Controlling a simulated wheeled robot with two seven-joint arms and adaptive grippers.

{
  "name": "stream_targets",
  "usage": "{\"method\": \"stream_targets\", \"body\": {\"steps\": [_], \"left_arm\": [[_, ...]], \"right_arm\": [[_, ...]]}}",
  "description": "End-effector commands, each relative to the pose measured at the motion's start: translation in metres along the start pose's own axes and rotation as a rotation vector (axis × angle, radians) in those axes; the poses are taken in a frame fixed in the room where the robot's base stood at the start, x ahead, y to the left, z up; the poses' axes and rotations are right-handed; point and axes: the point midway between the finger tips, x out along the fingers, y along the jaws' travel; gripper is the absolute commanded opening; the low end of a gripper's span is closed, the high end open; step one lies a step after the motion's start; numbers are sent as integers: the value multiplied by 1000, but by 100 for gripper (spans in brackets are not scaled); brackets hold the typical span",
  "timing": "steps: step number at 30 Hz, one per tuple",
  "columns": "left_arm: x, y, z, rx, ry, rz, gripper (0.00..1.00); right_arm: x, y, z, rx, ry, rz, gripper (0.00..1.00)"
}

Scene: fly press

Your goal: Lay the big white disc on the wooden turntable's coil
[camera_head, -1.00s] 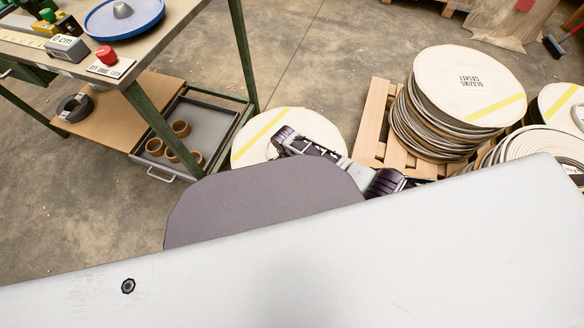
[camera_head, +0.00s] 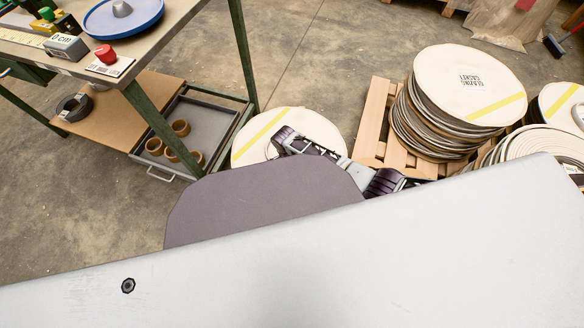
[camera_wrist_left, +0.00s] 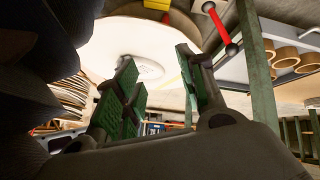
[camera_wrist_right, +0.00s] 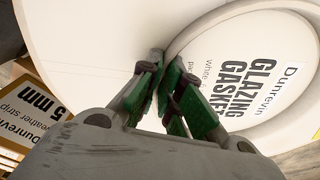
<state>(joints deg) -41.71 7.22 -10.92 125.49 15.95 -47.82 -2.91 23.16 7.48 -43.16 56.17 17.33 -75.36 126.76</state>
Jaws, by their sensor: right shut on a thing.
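In the head view a big white disc (camera_head: 257,130) with a yellow stripe is low beside the bench, partly hidden by a dark wrist of mine. In the right wrist view my right gripper (camera_wrist_right: 163,75) is shut at the raised round rim of a white disc (camera_wrist_right: 100,35) labelled "Glazing Gasket". In the left wrist view my left gripper (camera_wrist_left: 160,68) is open, its green-padded fingers apart and empty, in front of a white disc (camera_wrist_left: 105,50) with an oval label. A coil of white strip (camera_head: 545,148) lies at the right of the head view. I cannot make out a wooden turntable.
A stack of white discs (camera_head: 468,85) stands on a wooden pallet (camera_head: 376,118). The green-legged bench (camera_head: 243,50) stands at left, with a grey tray (camera_head: 212,118) of brown rings below it. Bare concrete floor (camera_head: 330,60) is free between them.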

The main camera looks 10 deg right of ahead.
Motion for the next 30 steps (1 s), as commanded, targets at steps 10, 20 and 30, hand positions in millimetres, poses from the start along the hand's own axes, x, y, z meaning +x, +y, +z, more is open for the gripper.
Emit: {"method": "stream_targets", "body": {"steps": [10, 20, 30], "left_arm": [[2, -1, -8, 6, 15, 0, 40], [2, -1, -4, 3, 8, 0, 40], [3, -1, 5, -1, -4, 0, 40]], "right_arm": [[2, 0, 1, 0, -1, -1, 0], [5, 0, 1, 0, -1, -1, 0], [7, -1, 1, 0, -1, -1, 0]]}}
